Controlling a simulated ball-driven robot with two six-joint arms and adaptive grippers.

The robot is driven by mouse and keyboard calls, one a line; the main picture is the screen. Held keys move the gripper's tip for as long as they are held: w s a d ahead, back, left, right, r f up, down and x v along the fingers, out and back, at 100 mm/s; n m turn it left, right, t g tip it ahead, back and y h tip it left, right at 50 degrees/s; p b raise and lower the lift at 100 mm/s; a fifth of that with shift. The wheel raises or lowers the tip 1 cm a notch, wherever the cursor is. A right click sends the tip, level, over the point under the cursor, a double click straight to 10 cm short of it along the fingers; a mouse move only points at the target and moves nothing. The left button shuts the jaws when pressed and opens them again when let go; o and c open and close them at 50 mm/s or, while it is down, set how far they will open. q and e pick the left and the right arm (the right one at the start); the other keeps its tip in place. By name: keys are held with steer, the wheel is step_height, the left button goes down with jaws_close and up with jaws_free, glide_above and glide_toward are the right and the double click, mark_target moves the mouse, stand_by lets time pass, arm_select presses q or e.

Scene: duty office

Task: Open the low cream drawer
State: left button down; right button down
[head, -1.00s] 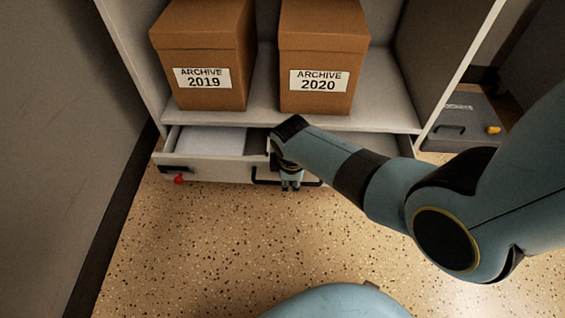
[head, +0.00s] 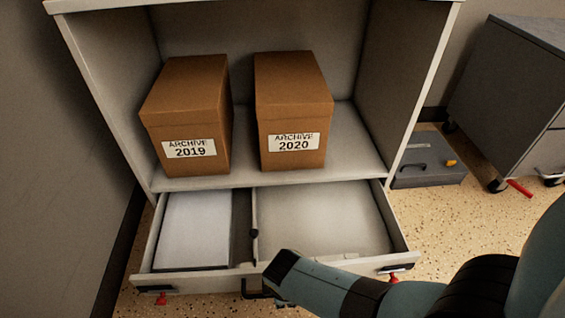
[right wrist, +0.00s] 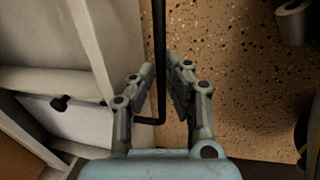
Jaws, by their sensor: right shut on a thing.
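The low cream drawer (head: 200,282) stands well out from the bottom of the cabinet in the head view, its inside showing. A divider splits it; white paper (head: 194,228) lies in the left compartment and the right one looks empty. The black bar handle (right wrist: 160,35) runs between the fingers of my right gripper (right wrist: 162,78) in the right wrist view, and the gripper is shut on it. In the head view my right wrist hides most of the handle and the fingers. My left gripper is out of view.
Boxes marked Archive 2019 (head: 188,115) and Archive 2020 (head: 292,110) sit on the shelf above. A grey case (head: 430,165) lies on the floor to the right, near a grey wheeled cabinet (head: 510,95). A wall stands close on the left.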

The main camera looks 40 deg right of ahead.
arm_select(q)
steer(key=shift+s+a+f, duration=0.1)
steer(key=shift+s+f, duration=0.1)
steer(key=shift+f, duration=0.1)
arm_select(e)
steer(key=shift+s+a, duration=0.5)
steer(key=shift+s, duration=0.15)
steer(key=c, duration=1.4)
jaws_free()
steer(key=shift+w, duration=0.1)
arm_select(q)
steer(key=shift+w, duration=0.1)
arm_select(e)
steer(key=shift+d, duration=0.1)
